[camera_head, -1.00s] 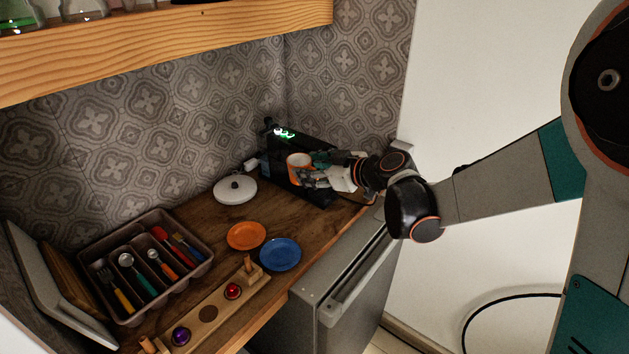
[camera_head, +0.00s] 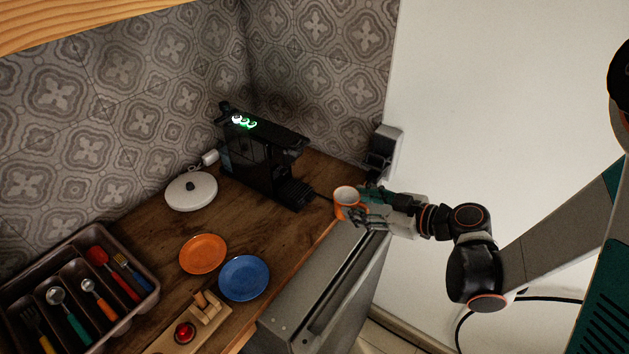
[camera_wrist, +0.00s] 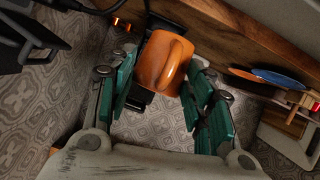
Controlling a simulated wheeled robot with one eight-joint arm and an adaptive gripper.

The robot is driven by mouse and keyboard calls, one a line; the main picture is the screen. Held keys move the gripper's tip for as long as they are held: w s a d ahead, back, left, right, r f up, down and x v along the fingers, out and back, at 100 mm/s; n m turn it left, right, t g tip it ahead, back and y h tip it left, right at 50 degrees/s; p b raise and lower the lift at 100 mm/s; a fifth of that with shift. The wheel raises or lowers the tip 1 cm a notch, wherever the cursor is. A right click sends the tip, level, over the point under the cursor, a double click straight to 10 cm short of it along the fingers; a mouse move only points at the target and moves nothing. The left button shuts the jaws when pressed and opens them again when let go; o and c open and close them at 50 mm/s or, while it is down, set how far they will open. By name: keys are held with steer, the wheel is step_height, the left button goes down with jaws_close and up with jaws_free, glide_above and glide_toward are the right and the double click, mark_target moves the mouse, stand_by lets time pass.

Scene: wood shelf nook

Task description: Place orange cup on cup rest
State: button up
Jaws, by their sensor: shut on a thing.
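The orange cup (camera_head: 347,197), white inside, is in my gripper (camera_head: 368,206) in the head view, above the counter's right edge. In the wrist view the orange cup (camera_wrist: 163,62) sits between the teal finger pads of my gripper (camera_wrist: 160,85), its handle facing the camera. The black coffee machine (camera_head: 258,150) stands at the back of the counter, green lights on top. Its low black cup rest (camera_head: 293,194) juts out at the front, with no cup on it. The cup is apart from it, to its right.
A white lidded dish (camera_head: 190,192) stands left of the machine. An orange plate (camera_head: 203,254) and a blue plate (camera_head: 243,278) lie in front. A cutlery tray (camera_head: 75,290) is at the left. A grey appliance (camera_head: 320,300) stands below the counter edge.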

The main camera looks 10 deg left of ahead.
steer(key=w+a, duration=0.2)
steer(key=a, duration=0.2)
steer(key=w+a+b, duration=0.1)
steer(key=w+a, duration=0.1)
steer(key=a, duration=0.3)
steer(key=w+a+b, duration=0.1)
steer(key=w+a, duration=0.1)
steer(key=a, duration=0.2)
steer(key=shift+w+a, duration=0.25)
steer(key=shift+w, duration=0.05)
steer(key=shift+w+a+f+b, duration=0.2)
steer(key=shift+a+f+b, duration=0.2)
steer(key=shift+f+b, duration=0.35)
steer(key=shift+d, duration=0.1)
steer(key=shift+f, duration=0.1)
steer(key=o, duration=1.4)
